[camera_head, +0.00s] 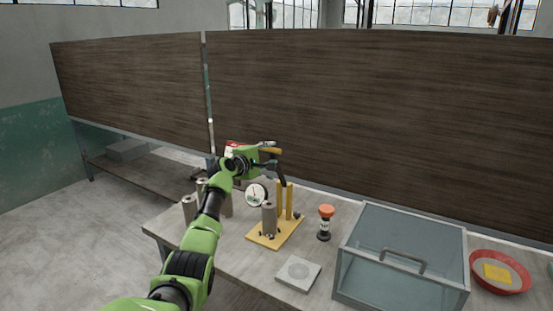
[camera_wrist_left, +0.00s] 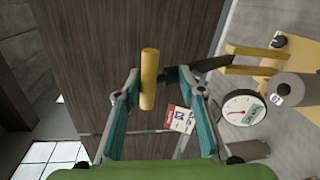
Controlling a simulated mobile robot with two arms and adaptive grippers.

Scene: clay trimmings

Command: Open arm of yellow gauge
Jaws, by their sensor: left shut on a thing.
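The yellow gauge has a flat yellow base (camera_head: 262,243), upright yellow posts (camera_head: 280,200) and a dark arm (camera_head: 282,174) that stands raised above the posts. A yellow handle (camera_head: 272,151) sits at the arm's upper end. In the left wrist view the handle (camera_wrist_left: 149,80) lies between my fingertips, with the dark arm (camera_wrist_left: 205,68) running right from it to the posts. My left gripper (camera_head: 266,149) is shut on this handle. A white dial (camera_head: 255,194) and a grey cylinder (camera_head: 269,220) show at the gauge. My right gripper is out of view.
Several grey-brown cylinders (camera_head: 189,208) stand left of the gauge, partly behind my left arm. A black and orange item (camera_head: 325,222), a grey slab (camera_head: 298,271), a clear box with a handle (camera_head: 440,278) and a red bowl (camera_head: 481,284) are to the right. A dark panel (camera_head: 380,110) stands behind.

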